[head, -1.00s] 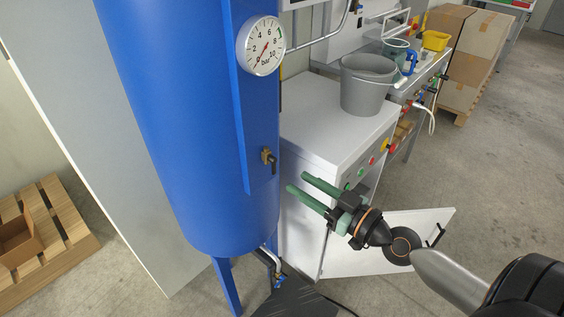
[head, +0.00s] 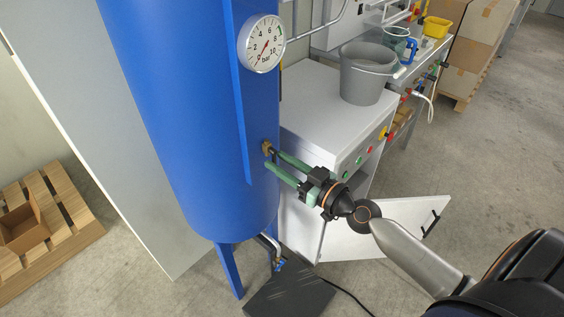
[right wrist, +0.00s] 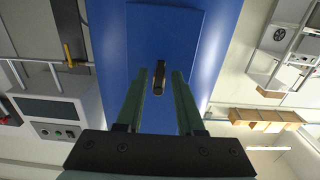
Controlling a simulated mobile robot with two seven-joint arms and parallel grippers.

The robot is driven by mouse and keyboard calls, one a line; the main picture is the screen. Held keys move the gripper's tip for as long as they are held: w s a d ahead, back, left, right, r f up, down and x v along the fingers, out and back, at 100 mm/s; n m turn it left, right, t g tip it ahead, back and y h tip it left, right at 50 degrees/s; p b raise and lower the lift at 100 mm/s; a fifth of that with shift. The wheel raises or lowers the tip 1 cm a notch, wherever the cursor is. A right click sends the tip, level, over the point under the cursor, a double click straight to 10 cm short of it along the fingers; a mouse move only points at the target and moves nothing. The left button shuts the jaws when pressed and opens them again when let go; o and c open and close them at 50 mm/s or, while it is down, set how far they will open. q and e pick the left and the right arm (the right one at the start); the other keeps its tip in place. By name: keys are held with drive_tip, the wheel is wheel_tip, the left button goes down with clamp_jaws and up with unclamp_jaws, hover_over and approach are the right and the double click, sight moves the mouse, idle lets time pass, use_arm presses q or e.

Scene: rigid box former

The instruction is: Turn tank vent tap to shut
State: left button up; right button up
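The tank vent tap (head: 266,147) is a small brass fitting with a black lever on the side of the blue tank (head: 180,110). My right gripper (head: 272,160) is open, with its green fingers pointing at the tap. In the right wrist view, the tap's dark lever (right wrist: 159,77) shows between the two fingers (right wrist: 160,90), with a gap on each side. In the head view the fingers partly hide the lever, and I cannot tell whether either touches it. My left gripper is not in view.
A pressure gauge (head: 261,44) sits on the tank above the tap. A white cabinet (head: 310,110) with a grey bucket (head: 368,75) stands close on the right, its door (head: 385,235) open below my right arm. A lower blue-handled tap (head: 279,265) is under the tank.

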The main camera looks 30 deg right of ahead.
clamp_jaws()
idle(0.6)
drive_tip(key=m, duration=0.3)
drive_tip(key=shift+s+a+r, duration=0.1)
drive_tip(key=shift+a, duration=0.2)
drive_tip(key=m, duration=0.3)
drive_tip(key=shift+s+a+r+m+p, duration=0.1)
drive_tip(key=shift+a+r+m+p, duration=0.05)
drive_tip(key=shift+a+m+p, duration=0.15)
drive_tip(key=m, duration=0.3)
drive_tip(key=m+p, duration=0.1)
drive_tip(key=m, duration=0.1)
drive_tip(key=shift+s+a+r, duration=0.1)
drive_tip(key=shift+a+r, duration=0.15)
drive_tip(key=shift+r, duration=0.15)
drive_tip(key=m, duration=0.3)
drive_tip(key=r+m+p, duration=0.1)
drive_tip(key=m, duration=0.2)
drive_tip(key=shift+a, duration=0.15)
drive_tip(key=shift+m, duration=0.3)
